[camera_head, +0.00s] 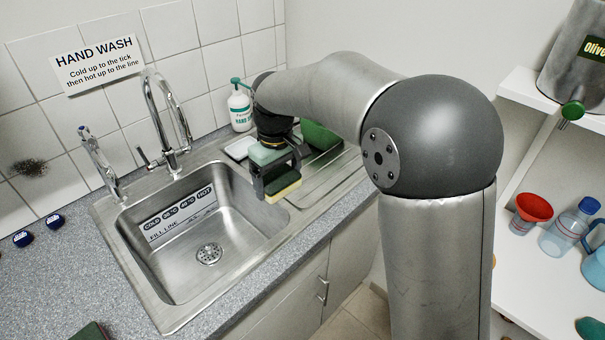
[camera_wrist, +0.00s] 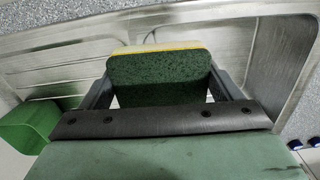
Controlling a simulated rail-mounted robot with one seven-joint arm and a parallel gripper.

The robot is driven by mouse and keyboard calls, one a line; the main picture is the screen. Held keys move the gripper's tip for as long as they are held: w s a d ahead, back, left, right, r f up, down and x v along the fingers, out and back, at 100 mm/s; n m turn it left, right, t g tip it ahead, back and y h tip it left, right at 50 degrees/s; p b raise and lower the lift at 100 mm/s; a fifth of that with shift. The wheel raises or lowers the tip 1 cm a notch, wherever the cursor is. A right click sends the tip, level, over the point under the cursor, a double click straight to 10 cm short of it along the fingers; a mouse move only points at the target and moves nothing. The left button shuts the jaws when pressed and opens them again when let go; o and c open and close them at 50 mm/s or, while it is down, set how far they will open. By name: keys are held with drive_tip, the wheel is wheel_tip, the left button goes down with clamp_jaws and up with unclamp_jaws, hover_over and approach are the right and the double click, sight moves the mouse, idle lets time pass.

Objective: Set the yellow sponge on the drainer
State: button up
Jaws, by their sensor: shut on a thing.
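The yellow sponge (camera_head: 286,188) has a dark green scouring side and is held in my gripper (camera_head: 277,188). In the wrist view the sponge (camera_wrist: 160,76) sits between the two fingers (camera_wrist: 163,88), its green face towards the camera and a thin yellow edge along the top. My gripper is shut on it. The drainer (camera_head: 322,176) is the ridged steel area right of the sink bowl. The sponge appears near the boundary of bowl and drainer; I cannot tell its exact height. Ridged steel (camera_wrist: 60,62) shows behind it in the wrist view.
A green block-like object (camera_head: 321,136) stands at the back of the drainer; it also shows at the left of the wrist view (camera_wrist: 28,122). A white tray (camera_head: 237,149) and a soap bottle (camera_head: 239,108) are behind. The sink bowl (camera_head: 190,262) is empty. The drainer's front part is clear.

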drive_tip(key=shift+a, duration=0.5)
drive_tip(key=w+d+f+p, duration=0.3)
drive_tip(key=w+d+f, duration=0.1)
drive_tip(key=w, duration=0.5)
drive_tip(key=p, duration=0.2)
hover_over(302, 190)
drive_tip(key=s, duration=0.1)
drive_tip(key=f, duration=0.4)
drive_tip(key=shift+s+a+f, duration=0.1)
drive_tip(key=shift+a, duration=0.1)
drive_tip(key=shift+w+d+f, duration=0.25)
drive_tip(key=shift+w+f, duration=0.3)
drive_tip(key=shift+f, duration=1.7)
drive_tip(key=shift+f, duration=0.1)
drive_tip(key=shift+f, duration=0.15)
drive_tip(key=o, duration=0.7)
drive_tip(key=shift+c, duration=0.2)
